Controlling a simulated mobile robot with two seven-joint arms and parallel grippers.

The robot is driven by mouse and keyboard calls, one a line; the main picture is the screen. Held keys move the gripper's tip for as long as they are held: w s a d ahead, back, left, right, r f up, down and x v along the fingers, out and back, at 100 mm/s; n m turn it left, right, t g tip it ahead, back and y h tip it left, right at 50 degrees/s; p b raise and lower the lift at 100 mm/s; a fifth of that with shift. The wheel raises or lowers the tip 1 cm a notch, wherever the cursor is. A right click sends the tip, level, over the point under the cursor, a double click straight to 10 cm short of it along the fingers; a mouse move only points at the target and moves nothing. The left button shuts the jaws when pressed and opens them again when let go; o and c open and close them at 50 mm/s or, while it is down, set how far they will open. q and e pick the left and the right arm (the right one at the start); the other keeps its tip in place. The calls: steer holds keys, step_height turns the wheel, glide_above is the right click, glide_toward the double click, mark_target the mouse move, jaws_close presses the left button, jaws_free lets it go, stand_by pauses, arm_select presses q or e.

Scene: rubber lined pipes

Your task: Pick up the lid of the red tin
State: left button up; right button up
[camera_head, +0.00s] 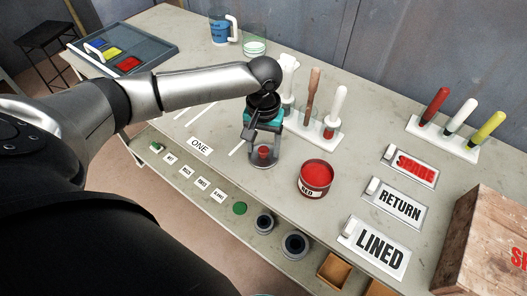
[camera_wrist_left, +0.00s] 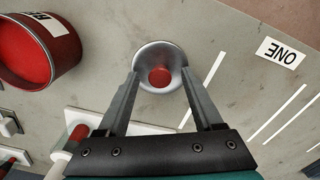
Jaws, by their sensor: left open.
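The red tin (camera_head: 315,180) stands open on the bench, its inside bright red; it also shows at the upper left of the left wrist view (camera_wrist_left: 40,50). A round grey piece with a red centre, which looks like its lid (camera_head: 262,161), lies to the left of the tin. In the left wrist view the lid (camera_wrist_left: 160,54) is between the fingertips. My left gripper (camera_head: 263,145) is open above the lid, one finger on each side. Whether the fingers touch it I cannot tell. My right gripper is in neither view.
A rack of brushes (camera_head: 325,130) stands just behind the tin. A blue jug (camera_head: 220,32) and a glass (camera_head: 254,42) are at the back, a grey tray (camera_head: 150,38) at the far left. Labelled plates (camera_head: 378,246) and a wooden crate (camera_head: 485,245) are on the right.

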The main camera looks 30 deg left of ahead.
arm_select(q)
steer(key=shift+f, duration=0.15)
jaws_close()
stand_by(0.4)
